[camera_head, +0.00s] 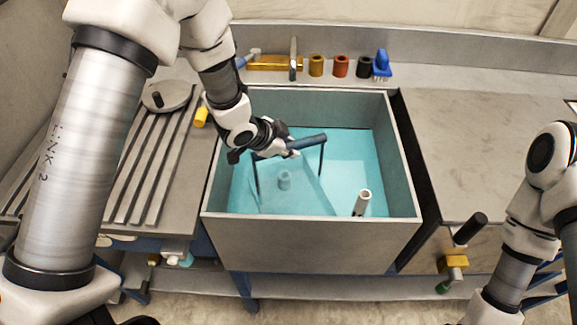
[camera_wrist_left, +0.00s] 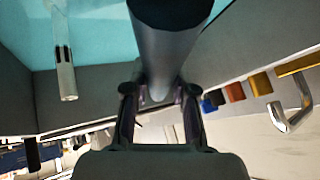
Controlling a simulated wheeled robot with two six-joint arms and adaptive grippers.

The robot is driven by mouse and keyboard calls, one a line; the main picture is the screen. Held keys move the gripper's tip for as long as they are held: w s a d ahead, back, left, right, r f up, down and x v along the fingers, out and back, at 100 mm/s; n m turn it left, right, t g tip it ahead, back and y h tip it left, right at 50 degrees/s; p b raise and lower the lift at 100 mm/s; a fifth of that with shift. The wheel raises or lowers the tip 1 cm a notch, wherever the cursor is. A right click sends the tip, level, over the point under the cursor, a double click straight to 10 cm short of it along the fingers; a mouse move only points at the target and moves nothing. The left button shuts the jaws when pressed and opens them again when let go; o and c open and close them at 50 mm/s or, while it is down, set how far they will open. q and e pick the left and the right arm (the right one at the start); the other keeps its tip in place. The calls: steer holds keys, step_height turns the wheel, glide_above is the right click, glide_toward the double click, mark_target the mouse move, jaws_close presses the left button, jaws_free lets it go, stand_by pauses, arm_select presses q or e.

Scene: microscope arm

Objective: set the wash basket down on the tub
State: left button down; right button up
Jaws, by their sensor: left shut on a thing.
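The basket's body is hard to make out against the cyan in the tub. My left gripper (camera_head: 281,146) is shut on the handle near its left part. The wrist view shows the dark round handle (camera_wrist_left: 165,50) between the two fingers. The basket is within the tub's walls; I cannot tell whether it touches the bottom. My right arm is at the right edge; its gripper is out of view.
A pale upright pipe (camera_head: 362,202) stands in the tub's front right part. A brass tap (camera_head: 275,62) and yellow, red and black cups (camera_head: 340,66) line the back, beside a blue object (camera_head: 382,63). A ribbed drainboard (camera_head: 150,150) is left. The right counter (camera_head: 480,130) is clear.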

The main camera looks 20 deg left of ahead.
arm_select(q)
step_height(320, 180, down, 4)
steer(key=shift+d+f, duration=0.1)
steer(key=c, duration=1)
jaws_free()
steer(key=shift+s, duration=0.1)
steer(key=shift+o, duration=0.2)
steer(key=b+v, duration=0.1)
steer(key=v, duration=1.1)
steer(key=shift+d, duration=0.1)
